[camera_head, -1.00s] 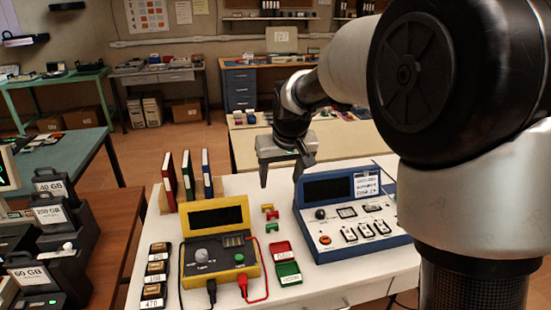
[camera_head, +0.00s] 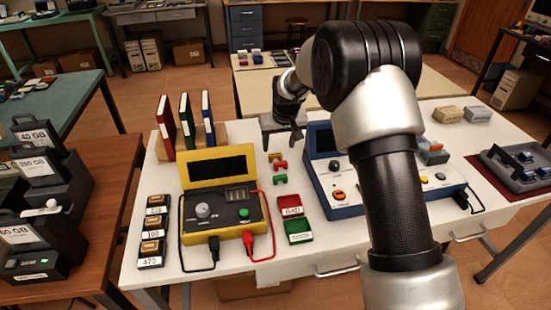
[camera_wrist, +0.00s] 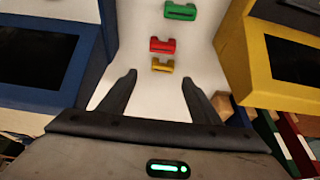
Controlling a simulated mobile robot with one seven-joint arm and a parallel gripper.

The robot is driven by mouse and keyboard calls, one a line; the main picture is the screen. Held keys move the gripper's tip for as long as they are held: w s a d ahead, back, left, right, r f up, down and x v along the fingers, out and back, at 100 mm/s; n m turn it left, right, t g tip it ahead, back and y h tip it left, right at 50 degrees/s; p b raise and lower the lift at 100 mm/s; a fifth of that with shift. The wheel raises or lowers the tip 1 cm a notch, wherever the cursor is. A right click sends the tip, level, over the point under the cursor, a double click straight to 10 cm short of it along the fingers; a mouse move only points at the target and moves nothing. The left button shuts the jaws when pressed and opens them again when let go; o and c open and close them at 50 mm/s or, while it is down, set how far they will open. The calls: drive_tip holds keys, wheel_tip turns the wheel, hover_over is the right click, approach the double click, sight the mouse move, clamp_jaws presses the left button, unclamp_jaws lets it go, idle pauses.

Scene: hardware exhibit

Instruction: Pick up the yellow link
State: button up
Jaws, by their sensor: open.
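The yellow link (camera_head: 275,157) is a small bracket-shaped piece on the white table, the farthest back of a short row with a red link (camera_head: 280,166) and a green link (camera_head: 280,179). My gripper (camera_head: 281,146) is open and empty, just behind the yellow link in the head view. In the wrist view, the yellow link (camera_wrist: 163,65) lies just ahead of the gap between my open fingertips (camera_wrist: 159,78), roughly centred. The red link (camera_wrist: 163,45) and green link (camera_wrist: 181,11) lie beyond it. The fingers touch none of them.
A yellow tester (camera_head: 219,184) stands left of the links and a blue console (camera_head: 322,180) to their right, leaving a narrow strip of bare table. Upright binders (camera_head: 185,119) stand at the back left. Red and green trays (camera_head: 298,231) lie in front.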

sight(276, 154)
drive_tip(key=x, duration=0.6)
drive_tip(key=shift+a+f+b, duration=0.25)
drive_tip(key=shift+b, duration=0.05)
drive_tip(key=c, duration=1.1)
drive_tip(key=shift+r, duration=0.1)
